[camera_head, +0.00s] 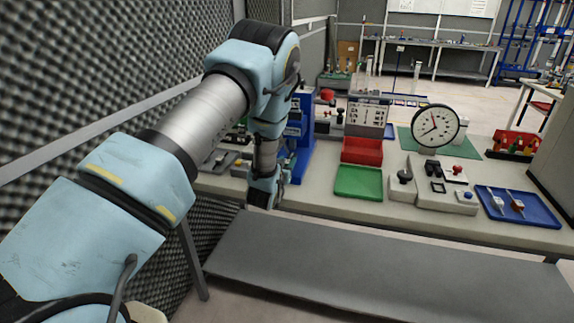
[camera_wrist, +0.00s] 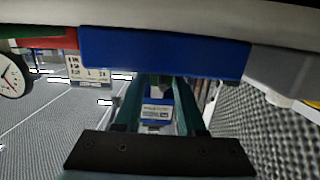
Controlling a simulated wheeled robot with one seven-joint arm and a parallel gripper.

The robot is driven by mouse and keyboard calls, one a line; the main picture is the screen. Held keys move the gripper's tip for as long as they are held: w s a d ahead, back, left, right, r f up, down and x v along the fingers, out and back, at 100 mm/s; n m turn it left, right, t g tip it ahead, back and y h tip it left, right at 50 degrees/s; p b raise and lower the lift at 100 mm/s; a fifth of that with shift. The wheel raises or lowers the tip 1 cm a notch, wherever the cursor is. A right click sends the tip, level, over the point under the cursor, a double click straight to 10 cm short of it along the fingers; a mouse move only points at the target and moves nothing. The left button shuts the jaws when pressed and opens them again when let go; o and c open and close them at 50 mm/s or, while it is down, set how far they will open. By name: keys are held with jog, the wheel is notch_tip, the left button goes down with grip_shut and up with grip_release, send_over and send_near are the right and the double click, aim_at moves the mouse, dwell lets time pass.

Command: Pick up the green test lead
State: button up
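I cannot pick out a green test lead for certain in either view. A red rack (camera_head: 515,144) at the right back of the bench holds several small coloured items, too small to tell apart. My gripper (camera_head: 264,193) hangs at the bench's front edge, left of the green tray, in front of the blue stand. In the wrist view my gripper (camera_wrist: 158,88) shows two teal fingers spread apart. A blue surface with a white label shows through the gap, and I see nothing held.
A blue stand (camera_head: 301,140) rises close behind my gripper. A green tray (camera_head: 358,183), a red bin (camera_head: 362,150), a round dial (camera_head: 435,127) and a blue tray (camera_head: 518,207) stand on the bench (camera_head: 400,216). A foam wall (camera_head: 90,60) is close on the left.

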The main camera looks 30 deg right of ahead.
grip_shut()
jog(key=shift+r, duration=0.2)
dwell(0.3)
